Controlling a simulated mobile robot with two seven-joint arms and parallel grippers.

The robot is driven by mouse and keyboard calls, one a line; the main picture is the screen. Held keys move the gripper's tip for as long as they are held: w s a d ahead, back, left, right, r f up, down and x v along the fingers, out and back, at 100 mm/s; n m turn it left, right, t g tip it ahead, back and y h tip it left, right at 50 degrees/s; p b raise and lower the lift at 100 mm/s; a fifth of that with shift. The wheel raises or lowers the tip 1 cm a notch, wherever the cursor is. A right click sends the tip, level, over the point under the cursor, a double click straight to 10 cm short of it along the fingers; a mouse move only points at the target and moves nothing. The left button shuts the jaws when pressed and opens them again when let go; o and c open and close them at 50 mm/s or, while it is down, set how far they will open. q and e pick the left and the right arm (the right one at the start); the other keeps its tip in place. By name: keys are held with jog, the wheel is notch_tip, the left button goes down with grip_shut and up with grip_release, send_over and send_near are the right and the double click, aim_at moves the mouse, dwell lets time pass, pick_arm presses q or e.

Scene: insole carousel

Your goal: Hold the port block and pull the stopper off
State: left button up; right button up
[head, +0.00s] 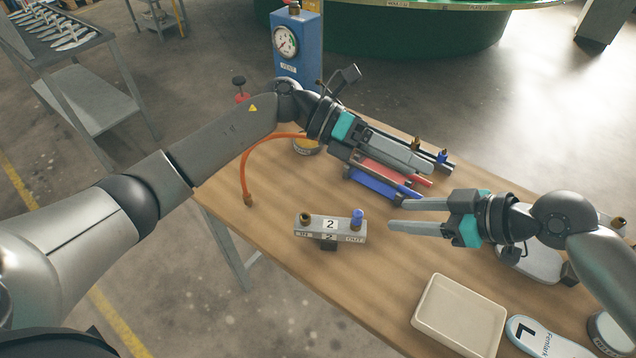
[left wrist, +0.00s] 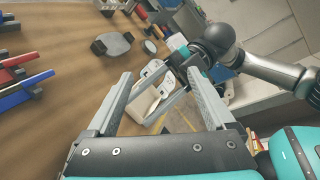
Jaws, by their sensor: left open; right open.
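The grey port block (head: 330,237) stands on the wooden table in the head view, marked 2, IN and OUT. A brass fitting (head: 306,219) is on its left end and a blue stopper (head: 357,217) on its right end. My right gripper (head: 395,215) is open and empty, its fingers pointing left toward the stopper end, apart from the block. My left gripper (head: 430,182) is open behind and to the right of the block, over or beside coloured bars. Its spread fingers also show in the left wrist view (left wrist: 158,80). I cannot make out the block there.
Red and blue bars (head: 375,184) lie by my left gripper. A blue gauge box (head: 297,45) stands at the back; an orange hose (head: 244,170) curves onto the table. A cream tray (head: 418,318) and an insole (head: 540,343) are at the front right.

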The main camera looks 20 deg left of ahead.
pick_arm(q)
jog(key=s+a+f+m+g+y, duration=0.1)
jog(key=s+a+f+m+y, duration=0.2)
jog(key=f+m+y, duration=0.3)
jog(key=m+t+y, duration=0.1)
jog(key=t+y, duration=0.1)
jog(key=y, duration=0.7)
send_over(318, 231)
jog(key=w, duration=0.2)
notch_tip(318, 231, down, 3)
jog(key=f, duration=1.4)
jog(key=shift+a+f, duration=0.3)
jog(key=shift+c, duration=0.3)
grip_shut()
